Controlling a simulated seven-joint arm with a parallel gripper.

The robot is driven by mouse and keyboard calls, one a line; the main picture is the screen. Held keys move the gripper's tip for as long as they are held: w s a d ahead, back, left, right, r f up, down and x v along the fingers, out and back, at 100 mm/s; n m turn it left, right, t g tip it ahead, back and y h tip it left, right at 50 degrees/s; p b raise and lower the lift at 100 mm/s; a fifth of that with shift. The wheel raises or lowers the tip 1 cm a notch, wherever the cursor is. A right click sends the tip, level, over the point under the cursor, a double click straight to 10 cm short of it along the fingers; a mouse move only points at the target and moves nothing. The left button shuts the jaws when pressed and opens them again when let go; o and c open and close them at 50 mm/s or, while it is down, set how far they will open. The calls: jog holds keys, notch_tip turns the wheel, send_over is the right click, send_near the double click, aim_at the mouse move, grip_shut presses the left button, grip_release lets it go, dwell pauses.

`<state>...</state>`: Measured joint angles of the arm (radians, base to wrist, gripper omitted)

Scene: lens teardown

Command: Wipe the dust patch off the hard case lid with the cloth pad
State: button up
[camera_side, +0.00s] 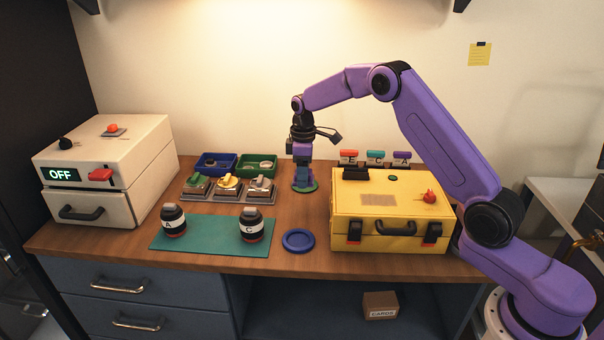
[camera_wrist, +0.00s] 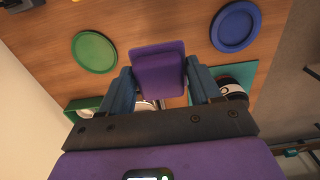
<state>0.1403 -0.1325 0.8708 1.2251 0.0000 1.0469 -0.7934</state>
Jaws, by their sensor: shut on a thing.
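The yellow hard case (camera_side: 392,237) stands closed at the right of the bench. The dust patch (camera_side: 379,199) is a tan speckled rectangle on its lid. My gripper (camera_side: 303,183) is left of the case, low over a green disc (camera_side: 311,189). In the wrist view, my gripper (camera_wrist: 160,88) has its blue fingers shut on a purple block, which looks like the cloth pad (camera_wrist: 158,70). In the side view the pad is hard to tell from the fingers. The pad is away from the dust patch.
The lid also bears a red knob (camera_side: 429,196) and a black block (camera_side: 355,174). A blue disc (camera_side: 298,240) lies in front of my gripper. Two dark jars stand on a teal mat (camera_side: 210,237). A white box (camera_side: 107,163) reading OFF stands at left. Small trays and blocks stand behind.

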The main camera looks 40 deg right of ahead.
jog(key=s+d+r, duration=0.2)
jog(key=s+r, duration=0.4)
jog(key=s, duration=0.2)
notch_tip(320, 180, up, 4)
send_over(358, 199)
jog(key=shift+s+f, duration=0.1)
jog(key=shift+f, duration=3.7)
jog(key=shift+s+d+f, duration=0.1)
jog(key=shift+d+f, duration=0.05)
jog(key=shift+f, duration=0.2)
jog(key=shift+c, duration=0.4)
jog(key=shift+s+d+f, duration=0.1)
jog(key=shift+s+d, duration=3.35)
jog(key=shift+s, duration=0.05)
jog(key=shift+w+a, duration=3.65)
notch_tip(358, 199, up, 8)
jog(key=shift+r, duration=0.2)
